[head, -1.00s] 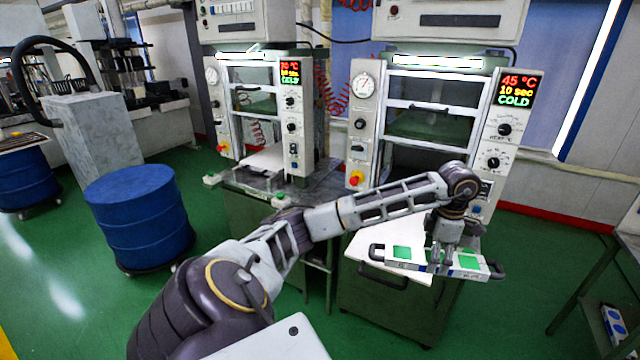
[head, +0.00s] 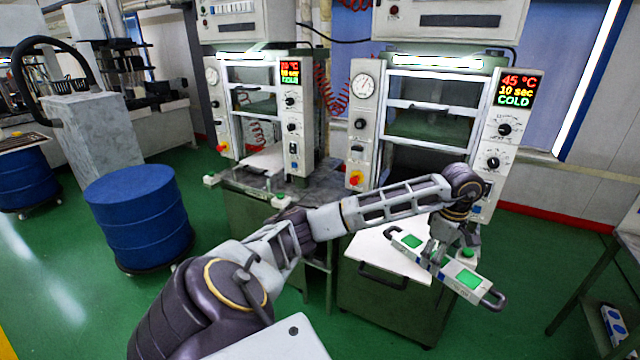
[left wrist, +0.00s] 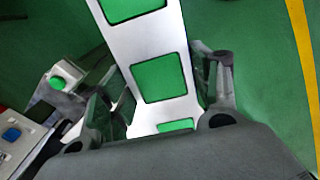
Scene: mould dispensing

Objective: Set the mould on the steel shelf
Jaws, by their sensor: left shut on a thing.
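The mould (head: 466,277) is a long white block with green square panels and a dark handle at each end. It hangs in the air in front of the right-hand press, slanting down to the right in the head view. My left gripper (head: 438,254) is shut across its middle. In the left wrist view the mould (left wrist: 159,78) runs between the two fingers of my left gripper (left wrist: 158,95). The pale flat plate (head: 372,247) in front of the right-hand press lies behind and left of the mould. I cannot tell which surface is the steel shelf. My right gripper does not show.
The right-hand press (head: 497,160) has a lit "45 °C, 10 sec, COLD" display. A second press (head: 296,150) stands to its left. A blue drum (head: 140,225) stands at left. A green-framed table (head: 590,270) stands at the right edge, with open green floor before it.

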